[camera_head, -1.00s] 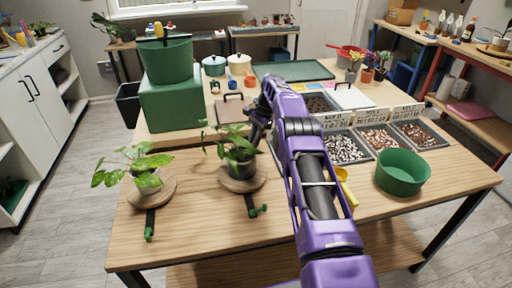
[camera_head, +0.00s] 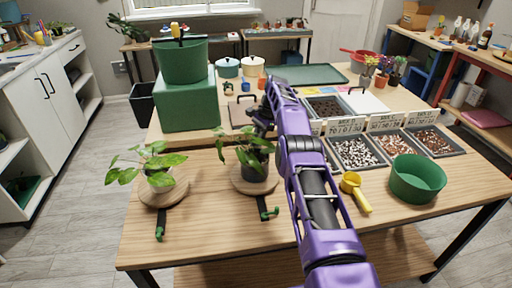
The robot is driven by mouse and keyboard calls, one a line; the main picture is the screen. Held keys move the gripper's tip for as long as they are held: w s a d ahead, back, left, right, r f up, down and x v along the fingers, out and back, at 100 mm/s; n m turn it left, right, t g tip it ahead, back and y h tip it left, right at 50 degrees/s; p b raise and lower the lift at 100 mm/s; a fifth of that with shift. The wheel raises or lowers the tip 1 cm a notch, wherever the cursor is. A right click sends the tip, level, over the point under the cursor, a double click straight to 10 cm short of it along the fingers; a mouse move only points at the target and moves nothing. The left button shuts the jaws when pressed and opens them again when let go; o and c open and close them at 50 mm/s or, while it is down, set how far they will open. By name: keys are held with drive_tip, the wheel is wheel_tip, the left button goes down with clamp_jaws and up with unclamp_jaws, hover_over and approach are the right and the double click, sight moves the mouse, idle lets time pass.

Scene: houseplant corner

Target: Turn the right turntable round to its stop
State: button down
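The right turntable (camera_head: 241,186) is a round wooden disc near the table's front, bearing a leafy plant in a dark pot (camera_head: 254,167). A black strip with a green hooked end (camera_head: 268,213) sticks out from its front. The left turntable (camera_head: 178,192) is a similar disc with another potted plant (camera_head: 150,165) and a green-ended strip (camera_head: 159,232). My gripper (camera_head: 261,126) is black and sits at the back of the right plant, beside its upper leaves. Its fingertips are partly hidden by leaves and my purple arm, so I cannot tell whether they touch anything.
A green block (camera_head: 187,105) carrying a green pot (camera_head: 183,63) stands behind the left plant. Trays of pebbles (camera_head: 354,152), a yellow scoop (camera_head: 354,189) and a green bowl (camera_head: 417,180) lie to the right of my arm.

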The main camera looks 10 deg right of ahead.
idle(0.4)
drive_tip(key=c, duration=0.8)
unclamp_jaws()
drive_tip(key=shift+r+p, duration=2.55)
drive_tip(key=shift+r, duration=2.45)
